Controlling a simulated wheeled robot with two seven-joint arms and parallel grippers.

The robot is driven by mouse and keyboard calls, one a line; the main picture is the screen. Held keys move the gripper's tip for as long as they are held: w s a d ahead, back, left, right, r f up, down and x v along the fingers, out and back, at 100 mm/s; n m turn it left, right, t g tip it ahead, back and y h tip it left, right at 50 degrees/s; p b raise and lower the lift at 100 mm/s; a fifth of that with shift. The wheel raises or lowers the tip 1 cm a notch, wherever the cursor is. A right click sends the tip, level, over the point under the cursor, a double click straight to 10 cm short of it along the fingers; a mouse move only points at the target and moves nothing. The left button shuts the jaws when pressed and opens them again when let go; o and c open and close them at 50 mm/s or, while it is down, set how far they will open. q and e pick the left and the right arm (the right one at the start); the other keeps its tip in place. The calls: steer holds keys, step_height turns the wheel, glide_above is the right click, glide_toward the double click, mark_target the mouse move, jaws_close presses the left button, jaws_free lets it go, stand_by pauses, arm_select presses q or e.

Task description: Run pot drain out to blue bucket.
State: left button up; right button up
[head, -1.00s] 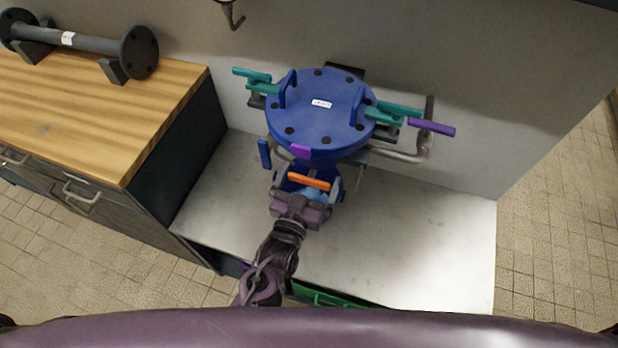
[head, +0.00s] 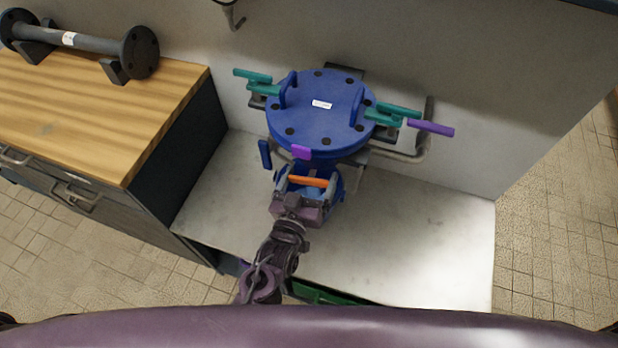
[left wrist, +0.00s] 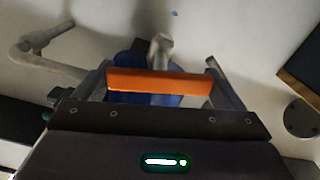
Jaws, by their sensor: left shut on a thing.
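The blue pot (head: 318,122) with a bolted round lid stands against the wall above the pale slab. The blue bucket (head: 338,188) is below its front, largely hidden by the pot and my gripper. An orange handle (head: 308,181) sits at the pot's lower front, over the bucket. My left gripper (head: 306,184) is shut on the orange handle, with one finger at each end of it. In the left wrist view the orange bar (left wrist: 160,82) spans between my fingers, with blue behind it. Whether liquid runs is hidden. My right gripper is not in view.
Teal clamp handles (head: 398,110) and a purple lever (head: 431,128) stick out at the pot's sides. A grey pipe (head: 408,156) runs at its right. A wooden-topped cabinet (head: 90,110) stands left. The pale slab (head: 430,240) is clear to the right.

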mark_target(308, 183)
arm_select(q)
steer(key=o, duration=0.7)
steer(key=shift+s, duration=0.15)
steer(key=b+v, duration=0.1)
steer(key=v, duration=0.5)
steer(key=shift+s+f, duration=0.1)
steer(key=shift+s, duration=0.05)
steer(key=shift+s+a, duration=0.25)
steer(key=shift+s, duration=0.35)
